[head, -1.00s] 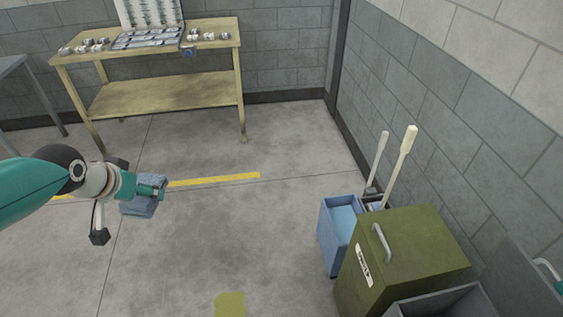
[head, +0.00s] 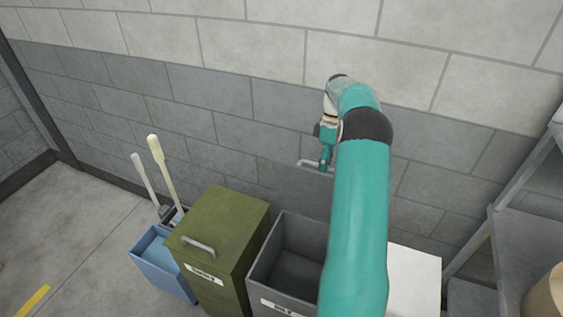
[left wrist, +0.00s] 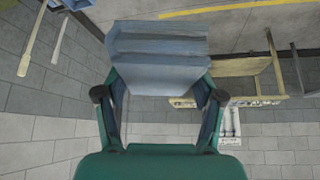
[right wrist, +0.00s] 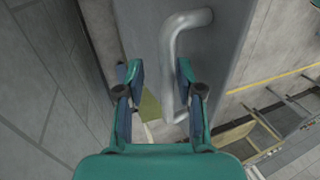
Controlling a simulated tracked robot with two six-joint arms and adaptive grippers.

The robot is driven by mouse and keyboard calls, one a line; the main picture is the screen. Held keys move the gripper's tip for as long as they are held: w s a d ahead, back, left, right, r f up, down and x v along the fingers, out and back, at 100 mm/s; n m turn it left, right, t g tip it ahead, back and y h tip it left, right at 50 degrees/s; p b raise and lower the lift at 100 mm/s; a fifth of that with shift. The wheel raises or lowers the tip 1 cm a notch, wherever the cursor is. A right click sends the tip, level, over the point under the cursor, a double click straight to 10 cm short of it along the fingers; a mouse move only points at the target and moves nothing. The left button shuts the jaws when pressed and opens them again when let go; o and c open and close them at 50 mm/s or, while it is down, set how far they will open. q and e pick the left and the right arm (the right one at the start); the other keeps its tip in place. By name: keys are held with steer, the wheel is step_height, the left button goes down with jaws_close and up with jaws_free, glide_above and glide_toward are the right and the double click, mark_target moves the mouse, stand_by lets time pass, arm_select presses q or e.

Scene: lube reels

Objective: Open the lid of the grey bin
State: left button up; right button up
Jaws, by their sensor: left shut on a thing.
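The grey bin (head: 262,283) stands beside the green bin, its top open and its dark inside showing. Its lid (head: 300,190) is raised and stands up near the wall, with a pale bar handle (head: 309,164) at its top. My right gripper (head: 326,162) is at this handle. In the right wrist view, the fingers of the right gripper (right wrist: 158,72) are apart, with the handle (right wrist: 172,60) between them, close to the right finger. In the left wrist view, my left gripper (left wrist: 158,85) is shut on a folded blue cloth (left wrist: 158,45).
The green bin (head: 225,225) with a closed lid is left of the grey bin. A blue bucket (head: 160,265) and two long handles (head: 165,172) stand further left. A white-topped thing (head: 414,277) is right of my arm, and a grey shelf rack (head: 520,235) stands at the right.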

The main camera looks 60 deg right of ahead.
arm_select(q)
steer(key=shift+a, duration=0.25)
arm_select(e)
steer(key=shift+a+r, duration=0.2)
steer(key=shift+r, duration=0.15)
arm_select(q)
steer(key=shift+d, duration=0.15)
arm_select(e)
steer(key=v, duration=0.7)
steer(key=shift+r, duration=0.1)
steer(key=shift+w, duration=0.15)
